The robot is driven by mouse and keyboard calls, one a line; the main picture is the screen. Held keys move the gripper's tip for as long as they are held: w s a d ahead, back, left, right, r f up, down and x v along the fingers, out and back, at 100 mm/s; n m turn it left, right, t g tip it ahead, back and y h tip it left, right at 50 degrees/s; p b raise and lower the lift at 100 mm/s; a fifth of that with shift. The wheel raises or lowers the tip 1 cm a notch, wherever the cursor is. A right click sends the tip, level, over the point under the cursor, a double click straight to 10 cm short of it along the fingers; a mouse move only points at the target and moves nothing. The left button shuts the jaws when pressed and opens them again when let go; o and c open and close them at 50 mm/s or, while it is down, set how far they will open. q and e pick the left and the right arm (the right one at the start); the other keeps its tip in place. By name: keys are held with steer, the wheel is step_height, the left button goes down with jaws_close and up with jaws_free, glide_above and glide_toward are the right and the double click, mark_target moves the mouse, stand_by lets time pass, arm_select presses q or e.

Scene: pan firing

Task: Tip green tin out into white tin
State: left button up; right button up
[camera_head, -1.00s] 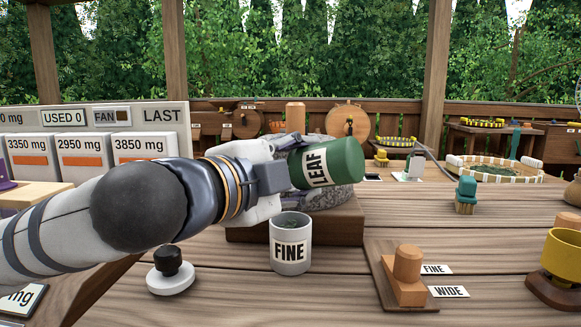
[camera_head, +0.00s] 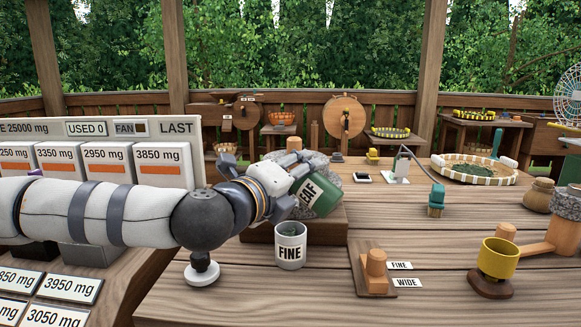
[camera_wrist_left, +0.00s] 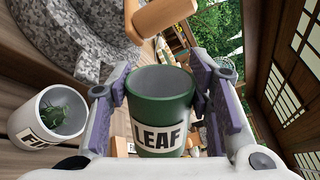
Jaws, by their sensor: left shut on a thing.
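The green tin (camera_head: 325,200), labelled LEAF, is shut in my left gripper (camera_head: 292,182), above and slightly right of the white tin. It is tilted, its base towards the lower right; its mouth is hidden behind the gripper. In the left wrist view the green tin (camera_wrist_left: 158,110) sits between both fingers, and its visible inside looks bare. The white tin (camera_head: 290,250), labelled FINE, stands upright on the table. Green leaf shows inside the white tin (camera_wrist_left: 35,130) in the left wrist view. My right gripper is not in view.
A grey stone mill (camera_wrist_left: 80,35) on a wooden base (camera_head: 328,230) is close behind the tins. A black-and-white knob (camera_head: 202,270) stands left of the white tin. A wooden slider block (camera_head: 376,270) and a yellow cup (camera_head: 498,258) stand to the right.

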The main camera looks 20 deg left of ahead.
arm_select(q)
steer(key=r+m, duration=0.1)
steer(key=r+m+p, duration=0.1)
steer(key=m, duration=0.1)
steer(key=r+m+p, duration=0.1)
steer(key=shift+s+d+r+m+t+y, duration=0.1)
steer(key=shift+s+d+m+t+y, duration=0.1)
steer(key=shift+d+m+t+y, duration=0.15)
steer(key=m+p, duration=0.1)
steer(key=m, duration=0.2)
steer(key=shift+d+m, duration=0.1)
steer(key=shift+m, duration=0.15)
steer(key=shift+f+m, duration=0.3)
steer(key=shift+m, duration=0.7)
steer(key=shift+f+m, duration=0.1)
steer(key=shift+m, duration=0.6)
step_height(320, 180, up, 5)
steer(key=shift+f+p, duration=0.15)
steer(key=shift+p, duration=0.9)
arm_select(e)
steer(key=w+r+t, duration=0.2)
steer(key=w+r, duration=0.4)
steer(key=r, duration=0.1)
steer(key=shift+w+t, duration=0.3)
arm_select(q)
steer(key=shift+w, duration=0.1)
